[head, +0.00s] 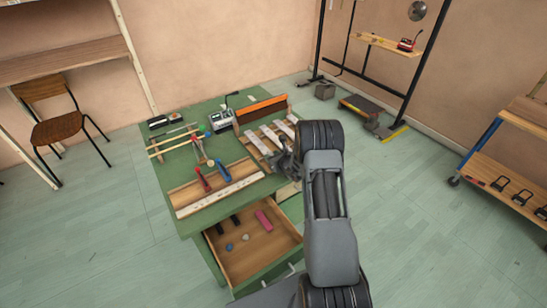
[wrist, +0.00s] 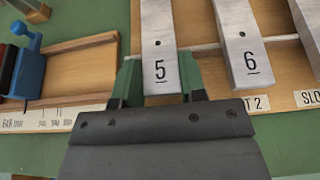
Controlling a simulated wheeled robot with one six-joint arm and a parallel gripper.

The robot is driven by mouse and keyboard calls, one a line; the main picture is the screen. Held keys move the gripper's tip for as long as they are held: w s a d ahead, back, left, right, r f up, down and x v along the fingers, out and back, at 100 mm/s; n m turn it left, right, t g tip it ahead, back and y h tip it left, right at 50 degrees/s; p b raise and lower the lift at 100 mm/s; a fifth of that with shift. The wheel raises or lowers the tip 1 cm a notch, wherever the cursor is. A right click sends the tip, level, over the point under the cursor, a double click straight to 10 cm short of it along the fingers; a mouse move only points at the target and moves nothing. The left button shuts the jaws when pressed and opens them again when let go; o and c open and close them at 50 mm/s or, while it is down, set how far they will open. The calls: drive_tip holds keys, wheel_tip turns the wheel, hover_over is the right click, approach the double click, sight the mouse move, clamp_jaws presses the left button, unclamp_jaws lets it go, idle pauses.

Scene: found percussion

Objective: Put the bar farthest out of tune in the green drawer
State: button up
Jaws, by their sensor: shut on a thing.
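My gripper (wrist: 158,78) has one finger on each side of the pale metal bar marked 5 (wrist: 158,40) and is shut on it near its numbered end. The bar appears to lie along the wooden rack, its far end out of the wrist view. The bar marked 6 (wrist: 240,45) lies to its right, and a third bar (wrist: 307,25) is partly cut off. In the head view my gripper (head: 285,161) is at the near end of the row of bars (head: 270,135). The green drawer (head: 268,277) stands open below the table.
The drawer holds a pink block (head: 263,221) and several small pieces. A wooden tray with a marked strip (head: 220,193) and red and blue tools lies left of the bars. The green table (head: 160,185) also carries a small device (head: 221,120) and an orange-brown panel (head: 262,109).

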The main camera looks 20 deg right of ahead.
drive_tip(key=shift+f+b, duration=0.25)
drive_tip(key=shift+b, duration=0.1)
drive_tip(key=o, duration=1)
drive_tip(key=shift+o, duration=0.2)
drive_tip(key=shift+r+p, duration=0.2)
drive_tip(key=shift+p, duration=0.55)
